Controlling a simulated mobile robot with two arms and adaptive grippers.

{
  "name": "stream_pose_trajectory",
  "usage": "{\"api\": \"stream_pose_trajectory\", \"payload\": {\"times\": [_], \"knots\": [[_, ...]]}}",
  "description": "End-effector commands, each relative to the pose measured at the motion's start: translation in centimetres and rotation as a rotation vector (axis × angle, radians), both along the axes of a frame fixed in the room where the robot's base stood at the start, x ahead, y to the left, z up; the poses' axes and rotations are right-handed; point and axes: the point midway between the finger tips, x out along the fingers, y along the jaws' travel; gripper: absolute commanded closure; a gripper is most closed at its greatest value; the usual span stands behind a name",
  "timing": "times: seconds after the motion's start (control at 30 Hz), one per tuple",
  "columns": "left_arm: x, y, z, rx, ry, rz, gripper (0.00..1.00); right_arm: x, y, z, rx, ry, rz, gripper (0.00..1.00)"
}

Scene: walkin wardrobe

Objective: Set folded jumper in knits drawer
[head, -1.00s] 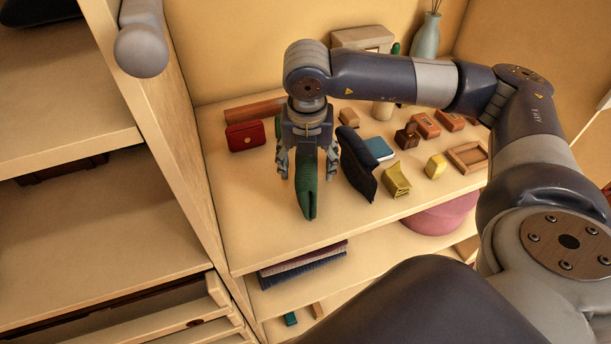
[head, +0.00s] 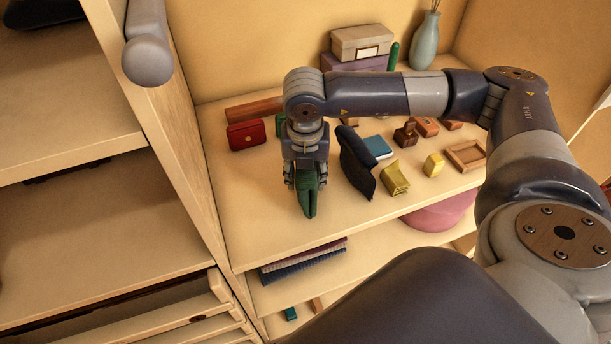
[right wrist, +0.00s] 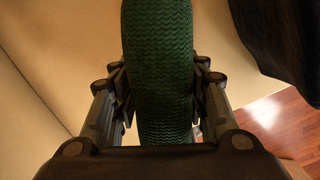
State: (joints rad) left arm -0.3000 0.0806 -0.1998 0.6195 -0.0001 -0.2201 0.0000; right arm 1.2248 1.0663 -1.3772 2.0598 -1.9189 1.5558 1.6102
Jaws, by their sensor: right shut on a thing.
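The green knitted jumper (head: 308,201) is folded into a narrow roll-like shape on the shelf with the small goods. My right gripper (head: 305,184) is above it, with its fingers pressed in on both sides. In the right wrist view the ribbed green knit (right wrist: 160,70) fills the gap between the fingers (right wrist: 160,88). Its underside is hidden, so I cannot tell whether it touches the shelf. A drawer (head: 190,303) stands pulled out at the lower left; its inside is partly cut off and no label is readable. My left gripper is not in view.
A dark, upright item (head: 357,163) stands close right of the jumper. A red purse (head: 246,134) is behind left. Small boxes, a yellow block (head: 433,164) and a wooden tray (head: 467,155) lie right. A vertical panel (head: 190,170) separates this shelf from the drawer side. Folded textiles (head: 303,262) lie below.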

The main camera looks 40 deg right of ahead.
Motion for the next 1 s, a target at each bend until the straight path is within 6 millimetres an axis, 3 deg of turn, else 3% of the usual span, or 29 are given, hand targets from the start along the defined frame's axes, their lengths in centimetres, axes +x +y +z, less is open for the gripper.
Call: {"api": "stream_pose_trajectory", "payload": {"times": [0.27, 0.5, 1.0], "knots": [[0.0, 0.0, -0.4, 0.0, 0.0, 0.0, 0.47, 0.1, 0.0, 0.7, 0.001, -0.003, -0.001, 1.0], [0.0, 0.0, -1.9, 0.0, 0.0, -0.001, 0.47, 0.2, 0.1, 3.4, 0.002, -0.006, 0.001, 1.0], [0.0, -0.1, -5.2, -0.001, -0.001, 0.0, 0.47, -10.5, 6.9, 4.4, 0.002, -0.004, 0.012, 1.0]]}}
